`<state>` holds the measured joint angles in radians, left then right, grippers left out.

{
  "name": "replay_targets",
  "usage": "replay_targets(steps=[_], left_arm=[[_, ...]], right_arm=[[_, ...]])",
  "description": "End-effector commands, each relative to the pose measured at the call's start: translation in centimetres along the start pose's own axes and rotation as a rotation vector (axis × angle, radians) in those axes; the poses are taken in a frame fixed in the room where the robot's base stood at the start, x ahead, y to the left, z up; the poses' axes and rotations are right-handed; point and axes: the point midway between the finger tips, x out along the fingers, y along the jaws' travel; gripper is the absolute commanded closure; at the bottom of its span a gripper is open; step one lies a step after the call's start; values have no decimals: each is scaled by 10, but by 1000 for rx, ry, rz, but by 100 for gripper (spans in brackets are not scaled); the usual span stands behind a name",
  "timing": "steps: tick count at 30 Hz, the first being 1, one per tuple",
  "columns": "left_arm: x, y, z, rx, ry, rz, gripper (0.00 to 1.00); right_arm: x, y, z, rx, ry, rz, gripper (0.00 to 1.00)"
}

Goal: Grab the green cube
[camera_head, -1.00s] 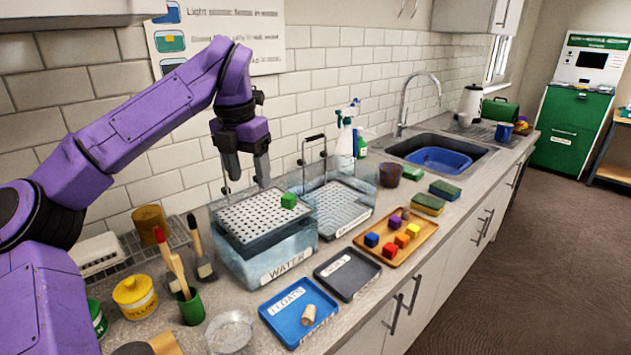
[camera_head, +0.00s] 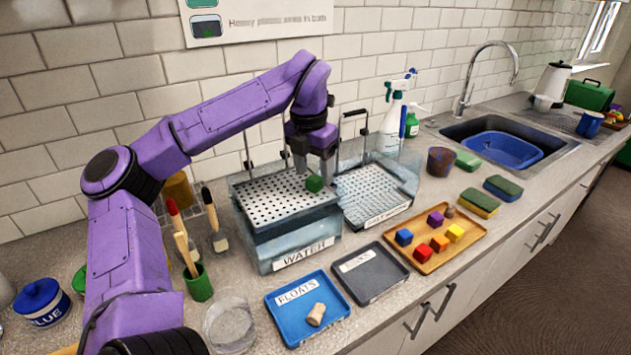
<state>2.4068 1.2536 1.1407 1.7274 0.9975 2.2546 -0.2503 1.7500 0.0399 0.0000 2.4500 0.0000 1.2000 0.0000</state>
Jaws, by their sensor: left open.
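The green cube (camera_head: 314,184) sits at the right side of the white perforated tray (camera_head: 275,205) in the clear tank labelled WATER (camera_head: 297,250). My left gripper (camera_head: 314,172) points down directly over the cube, with its fingertips close to the cube's top. The jaws are open. I cannot tell whether the fingers reach down beside the cube. My right gripper is not in view.
A second clear tank with a perforated tray (camera_head: 372,193) stands close on the right. In front are a blue FLOATS tray (camera_head: 283,312) holding a cork, a dark tray (camera_head: 385,277) and a wooden tray (camera_head: 430,265) of coloured cubes. A spray bottle (camera_head: 391,125) stands behind.

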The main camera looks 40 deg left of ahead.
Motion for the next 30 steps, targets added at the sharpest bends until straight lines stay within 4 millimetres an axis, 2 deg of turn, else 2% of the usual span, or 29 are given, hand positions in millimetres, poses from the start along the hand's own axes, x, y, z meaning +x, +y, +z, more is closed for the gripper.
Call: replay_targets(steps=[3,9,10,15,26,30], left_arm=[[13,0,0,-1,1,-1,38],[14,0,0,-1,-1,-1,38],[14,0,0,-1,-1,-1,41],[14,0,0,-1,-1,-1,96],[11,0,1,-1,-2,0,98],[-6,0,4,-1,-6,1,98]], right_arm=[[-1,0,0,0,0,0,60],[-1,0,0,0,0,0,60],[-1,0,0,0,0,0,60],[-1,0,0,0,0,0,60],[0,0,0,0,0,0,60],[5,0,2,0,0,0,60]])
